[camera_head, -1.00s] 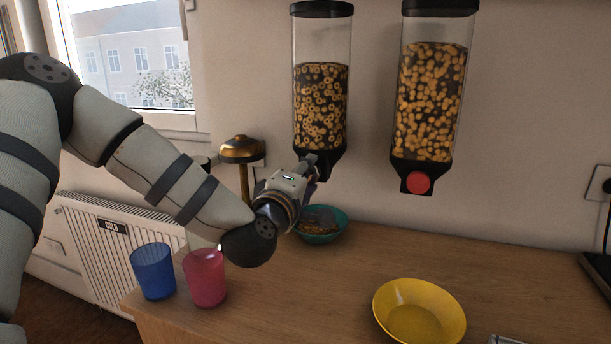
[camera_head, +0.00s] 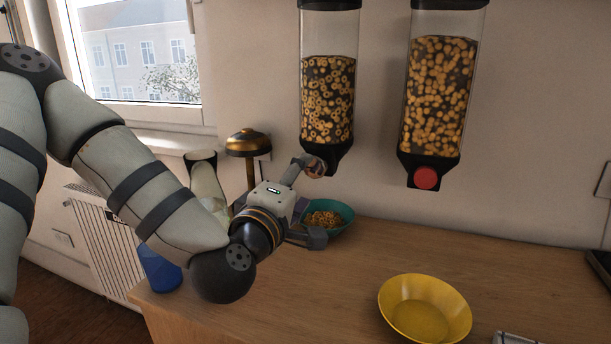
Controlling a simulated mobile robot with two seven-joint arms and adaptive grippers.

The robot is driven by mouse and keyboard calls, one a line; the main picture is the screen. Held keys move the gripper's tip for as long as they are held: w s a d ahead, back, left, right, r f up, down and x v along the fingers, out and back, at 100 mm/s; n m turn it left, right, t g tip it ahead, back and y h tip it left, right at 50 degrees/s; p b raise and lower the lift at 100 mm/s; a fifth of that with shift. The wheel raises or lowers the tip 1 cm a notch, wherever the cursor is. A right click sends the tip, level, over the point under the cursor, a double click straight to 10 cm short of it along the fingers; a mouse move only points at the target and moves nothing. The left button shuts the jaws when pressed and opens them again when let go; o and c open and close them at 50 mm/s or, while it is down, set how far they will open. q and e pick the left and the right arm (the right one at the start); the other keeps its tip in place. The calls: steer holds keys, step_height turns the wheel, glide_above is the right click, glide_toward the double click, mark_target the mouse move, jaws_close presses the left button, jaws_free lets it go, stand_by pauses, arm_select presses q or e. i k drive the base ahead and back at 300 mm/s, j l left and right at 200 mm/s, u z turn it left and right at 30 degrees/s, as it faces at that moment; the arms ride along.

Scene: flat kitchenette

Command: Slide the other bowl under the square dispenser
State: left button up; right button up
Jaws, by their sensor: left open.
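The yellow bowl (camera_head: 425,308) sits empty on the counter at the lower right, in front of the right dispenser (camera_head: 437,100), whose round red knob (camera_head: 426,178) faces out. The right dispenser looks more box-shaped and holds puffed cereal. The left dispenser (camera_head: 328,100) holds ring cereal. Below it, the teal bowl (camera_head: 345,214) has cereal rings (camera_head: 322,219) in it. My left gripper (camera_head: 316,202) is open and empty, its fingers spread one above the other. The upper finger is at the left dispenser's spout, partly covering it; the lower one is in front of the teal bowl.
A blue cup (camera_head: 158,270) stands at the counter's left edge, partly behind my left arm. A brass-topped stand (camera_head: 247,143) is behind the arm. The counter between the bowls is clear.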

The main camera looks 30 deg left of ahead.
mark_target(421, 308)
steer(key=k+l, duration=0.2)
steer(key=k, duration=0.3)
steer(key=k+l, duration=0.15)
steer(key=k, duration=0.3)
